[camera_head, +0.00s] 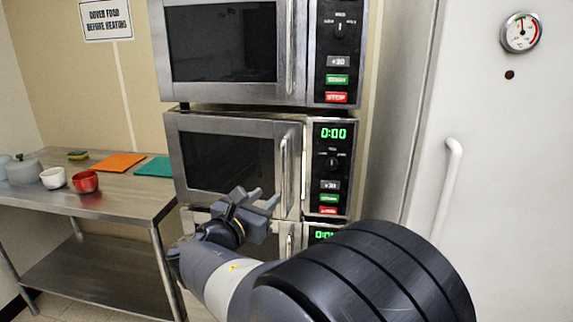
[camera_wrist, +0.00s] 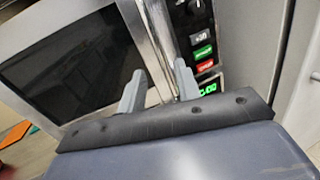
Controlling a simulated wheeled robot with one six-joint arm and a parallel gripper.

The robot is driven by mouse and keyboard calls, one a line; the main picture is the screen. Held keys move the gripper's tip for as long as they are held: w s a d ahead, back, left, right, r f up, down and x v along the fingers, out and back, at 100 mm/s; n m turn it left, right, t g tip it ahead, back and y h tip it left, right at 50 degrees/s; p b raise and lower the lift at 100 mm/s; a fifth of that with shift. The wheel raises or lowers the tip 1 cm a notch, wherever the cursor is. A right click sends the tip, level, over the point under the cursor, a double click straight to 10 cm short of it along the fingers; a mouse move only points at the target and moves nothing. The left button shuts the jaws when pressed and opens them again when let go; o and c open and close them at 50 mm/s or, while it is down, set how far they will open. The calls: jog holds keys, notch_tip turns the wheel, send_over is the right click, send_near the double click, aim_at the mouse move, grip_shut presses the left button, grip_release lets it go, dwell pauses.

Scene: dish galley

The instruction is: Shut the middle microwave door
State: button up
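The middle microwave (camera_head: 330,178) has a steel door with a dark window (camera_head: 228,162) and an upright bar handle (camera_head: 284,170) on its right side. Its door looks nearly flush, perhaps slightly ajar; I cannot tell the gap exactly. My gripper (camera_head: 264,197) is in front of the lower right part of this door, near the handle's lower end. In the wrist view, my gripper (camera_wrist: 159,77) has its two fingers apart with nothing held between them. A dark window (camera_wrist: 70,62) and a steel bar (camera_wrist: 160,35) lie beyond the fingertips. Contact cannot be told.
Another microwave (camera_head: 235,45) sits above, and a lower one (camera_head: 322,233) is partly hidden by my arm. A steel table (camera_head: 110,205) with bowls and coloured mats stands left. A white door with a handle (camera_head: 449,190) and gauge (camera_head: 520,33) is at right.

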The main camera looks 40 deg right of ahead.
aim_at(282, 180)
jog(key=shift+n, duration=0.3)
jog(key=x, duration=1)
jog(key=shift+w+d+r+p, duration=0.15)
jog(key=shift+r+p, duration=0.1)
jog(key=shift+p, duration=0.15)
jog(key=shift+c, duration=0.2)
grip_shut()
